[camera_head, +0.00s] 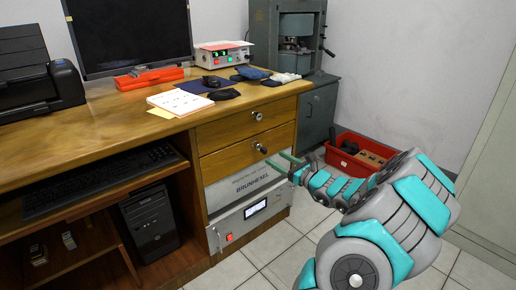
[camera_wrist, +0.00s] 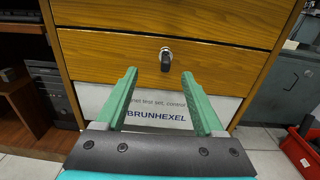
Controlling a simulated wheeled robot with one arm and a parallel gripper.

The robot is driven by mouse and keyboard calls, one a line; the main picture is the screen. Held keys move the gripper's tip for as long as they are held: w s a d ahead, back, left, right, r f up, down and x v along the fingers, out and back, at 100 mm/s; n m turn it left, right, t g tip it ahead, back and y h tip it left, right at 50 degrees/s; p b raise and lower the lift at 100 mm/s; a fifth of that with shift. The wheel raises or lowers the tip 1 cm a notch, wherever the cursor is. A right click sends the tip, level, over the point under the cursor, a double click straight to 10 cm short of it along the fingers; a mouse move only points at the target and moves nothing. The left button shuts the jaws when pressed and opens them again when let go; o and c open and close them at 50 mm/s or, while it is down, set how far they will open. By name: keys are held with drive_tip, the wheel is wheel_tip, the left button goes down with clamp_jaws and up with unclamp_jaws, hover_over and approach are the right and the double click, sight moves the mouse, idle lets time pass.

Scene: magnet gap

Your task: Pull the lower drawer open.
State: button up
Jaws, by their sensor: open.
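The lower drawer (camera_head: 226,163) is a wooden front under the upper drawer, and it looks shut. Its small dark knob (camera_head: 261,149) has a silvery base. In the wrist view the knob (camera_wrist: 165,60) shows in the middle of the lower drawer front (camera_wrist: 105,62). My gripper (camera_head: 286,161) is just in front of the desk, near the knob and a little lower right of it. In the wrist view my gripper (camera_wrist: 159,74) has its two green fingers apart and nothing between them. The knob appears beyond the fingertips, roughly centred between them; I see no contact.
The upper drawer (camera_head: 225,129) sits above, with its own knob. A white BRUNHEXEL unit (camera_head: 240,187) fills the space below the drawers. A red crate (camera_head: 340,166) stands on the floor at right, by the grey cabinet (camera_head: 318,113). Tiled floor in front is free.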

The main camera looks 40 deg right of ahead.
sight(263, 147)
drive_tip(key=w, duration=0.7)
drive_tip(key=shift+d+f, duration=0.15)
drive_tip(key=shift+f, duration=0.1)
drive_tip(key=shift+w+r+m+h, duration=0.1)
drive_tip(key=shift+w+m+h, duration=0.2)
drive_tip(key=shift+w, duration=1.05)
drive_tip(key=shift+c, duration=0.9)
drive_tip(key=c, duration=0.9)
clamp_jaws()
drive_tip(key=shift+s, duration=0.1)
